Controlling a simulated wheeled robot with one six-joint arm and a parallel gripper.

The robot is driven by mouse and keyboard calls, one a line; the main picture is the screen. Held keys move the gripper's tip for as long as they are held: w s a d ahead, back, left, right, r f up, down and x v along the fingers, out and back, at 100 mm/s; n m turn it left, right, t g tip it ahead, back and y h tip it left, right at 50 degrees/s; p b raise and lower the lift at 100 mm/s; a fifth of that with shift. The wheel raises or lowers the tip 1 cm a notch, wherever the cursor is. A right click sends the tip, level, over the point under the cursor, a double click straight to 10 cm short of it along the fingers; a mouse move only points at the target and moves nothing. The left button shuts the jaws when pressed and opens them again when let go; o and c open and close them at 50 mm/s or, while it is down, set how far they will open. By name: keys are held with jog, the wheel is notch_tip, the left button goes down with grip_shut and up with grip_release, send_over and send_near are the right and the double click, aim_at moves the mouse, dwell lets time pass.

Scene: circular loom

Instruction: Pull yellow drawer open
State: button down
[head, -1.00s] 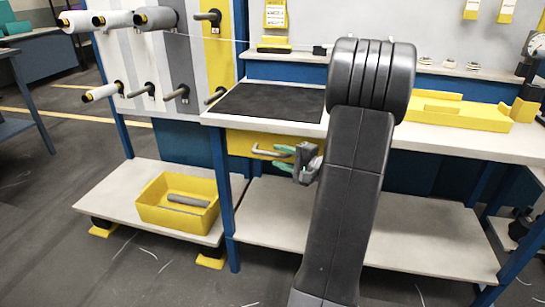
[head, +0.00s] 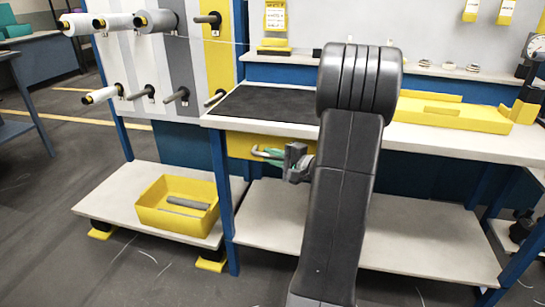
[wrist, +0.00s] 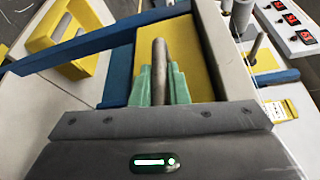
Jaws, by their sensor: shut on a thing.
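The yellow drawer (head: 240,146) sits under the worktop, its front looking about flush with the bench; my arm hides its right part. Its front also shows in the wrist view (wrist: 203,66). A grey bar handle (head: 257,150) stands out from the front. In the wrist view the handle (wrist: 160,57) runs between the two green fingers. My gripper (wrist: 160,88) is shut on the handle, a finger on each side. In the head view the gripper (head: 274,156) is at the handle, and its dark body partly hides it.
The worktop (head: 420,142) with a black mat (head: 265,104) lies above the drawer. A yellow bin (head: 150,213) holding a grey roll stands on the lower left shelf. A blue table leg (head: 224,200) stands just left of the drawer. The lower shelf (head: 275,222) below is bare.

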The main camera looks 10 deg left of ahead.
jog(key=s+b, duration=0.4)
jog(key=s, duration=1.9)
jog(key=shift+s+a+b, duration=0.3)
jog(key=shift+a+b, duration=0.1)
jog(key=c, duration=1.4)
grip_release()
jog(key=p+v, duration=0.2)
jog(key=v, duration=1.2)
jog(key=shift+w, duration=0.1)
jog(key=shift+a, duration=0.15)
